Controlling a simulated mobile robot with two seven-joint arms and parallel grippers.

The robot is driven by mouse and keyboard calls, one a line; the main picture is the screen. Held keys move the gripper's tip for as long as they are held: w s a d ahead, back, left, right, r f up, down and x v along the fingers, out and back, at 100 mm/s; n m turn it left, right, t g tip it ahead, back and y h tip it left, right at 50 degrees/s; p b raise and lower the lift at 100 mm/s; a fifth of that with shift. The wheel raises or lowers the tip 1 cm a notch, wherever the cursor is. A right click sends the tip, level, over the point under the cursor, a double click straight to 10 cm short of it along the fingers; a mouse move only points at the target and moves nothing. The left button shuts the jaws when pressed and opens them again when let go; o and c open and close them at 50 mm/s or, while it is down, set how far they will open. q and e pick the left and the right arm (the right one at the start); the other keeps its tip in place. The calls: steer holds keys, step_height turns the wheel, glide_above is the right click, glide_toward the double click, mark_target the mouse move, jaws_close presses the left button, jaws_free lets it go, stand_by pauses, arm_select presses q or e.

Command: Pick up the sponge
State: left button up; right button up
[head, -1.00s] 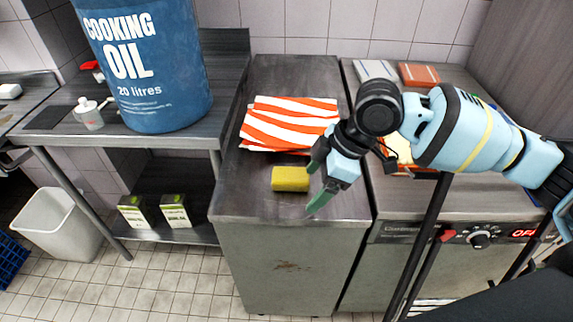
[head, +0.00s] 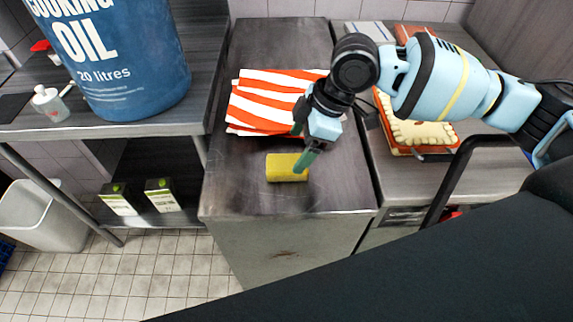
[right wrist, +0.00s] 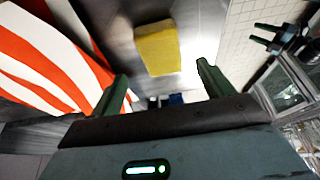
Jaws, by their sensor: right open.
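The yellow sponge (head: 286,168) lies on the bare metal counter top (head: 240,185), near its front edge. In the right wrist view the sponge (right wrist: 158,48) is ahead of and between the two green fingers, apart from them. My right gripper (head: 302,146) is open and empty, just above and to the right of the sponge in the head view; one fingertip overlaps the sponge's right edge there. The right gripper (right wrist: 160,82) shows both fingers spread wide in the wrist view.
An orange-and-white striped cloth (head: 262,102) lies folded just behind the sponge. A big blue cooking oil drum (head: 125,60) stands on the left table. An orange-rimmed tray with pale contents (head: 420,133) is on the right counter. Counter left of the sponge is clear.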

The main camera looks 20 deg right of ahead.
mark_target(290, 163)
steer(key=shift+a+f, duration=0.1)
steer(key=shift+f, duration=0.35)
steer(key=x, duration=0.4)
steer(key=shift+s+f, duration=0.1)
steer(key=shift+f, duration=0.05)
steer(key=c, duration=1.1)
steer(key=shift+o, duration=0.2)
